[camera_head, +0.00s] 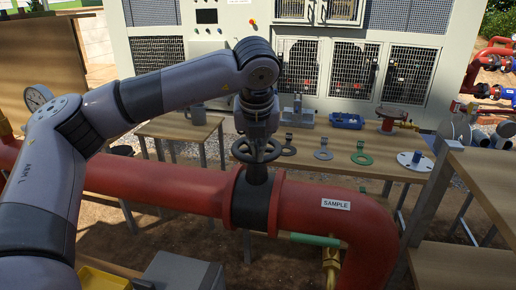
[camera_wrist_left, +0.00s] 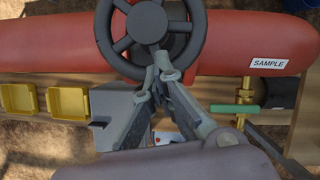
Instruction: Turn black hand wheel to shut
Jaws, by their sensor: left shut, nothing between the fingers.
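The black hand wheel (camera_head: 239,153) sits on top of a black valve body (camera_head: 250,203) set in a red pipe (camera_head: 165,188). In the left wrist view the wheel (camera_wrist_left: 147,22) shows its round hub and spokes, with the near part of its rim by the fingers. My left gripper (camera_head: 259,138) points down over the wheel in the head view. Its fingertips (camera_wrist_left: 163,67) are together and empty, at the near side of the wheel. I cannot tell whether they touch it. The right gripper is not in view.
A "SAMPLE" label (camera_head: 336,204) is on the pipe, near a green-handled brass valve (camera_head: 315,240). Behind, a wooden table (camera_head: 305,168) holds gaskets, a blue item (camera_head: 346,121) and a red wheel (camera_head: 405,113). A wooden shelf (camera_head: 485,185) stands at right. Yellow bins (camera_wrist_left: 68,103) sit below the pipe.

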